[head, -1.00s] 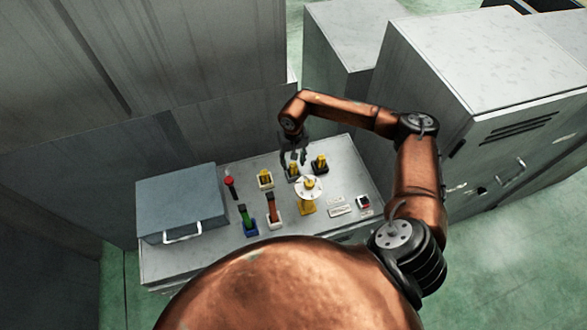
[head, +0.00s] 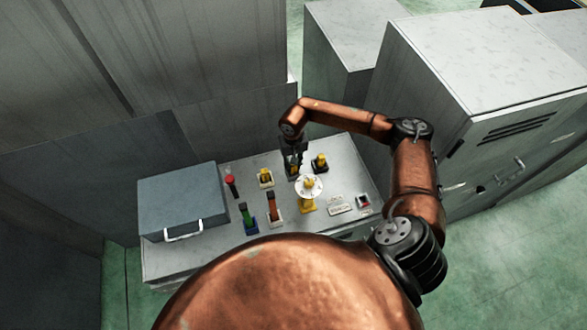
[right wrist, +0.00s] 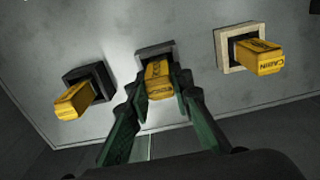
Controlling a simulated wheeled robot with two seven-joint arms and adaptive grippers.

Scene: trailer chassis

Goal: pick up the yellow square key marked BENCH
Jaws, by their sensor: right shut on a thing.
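In the right wrist view, a yellow square key (right wrist: 158,72) stands in a dark square holder (right wrist: 154,50), between the fingers of my right gripper (right wrist: 160,92). The gripper is shut on this middle key; its marking is too small to read for sure. In the head view my right gripper (head: 294,170) is down at the middle of the back row and mostly hides this key. A yellow key marked CABIN (right wrist: 262,58) stands in a cream holder to the right in the wrist view. Another yellow key (right wrist: 73,101) stands in a dark holder to the left. My left gripper is out of view.
A white disc on a yellow stand (head: 308,188) is close in front of the gripper. Green (head: 246,215) and brown (head: 272,202) handles, a red-topped item (head: 231,184) and a blue-grey case (head: 180,198) stand further left. Grey cabinets (head: 490,60) rise at right.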

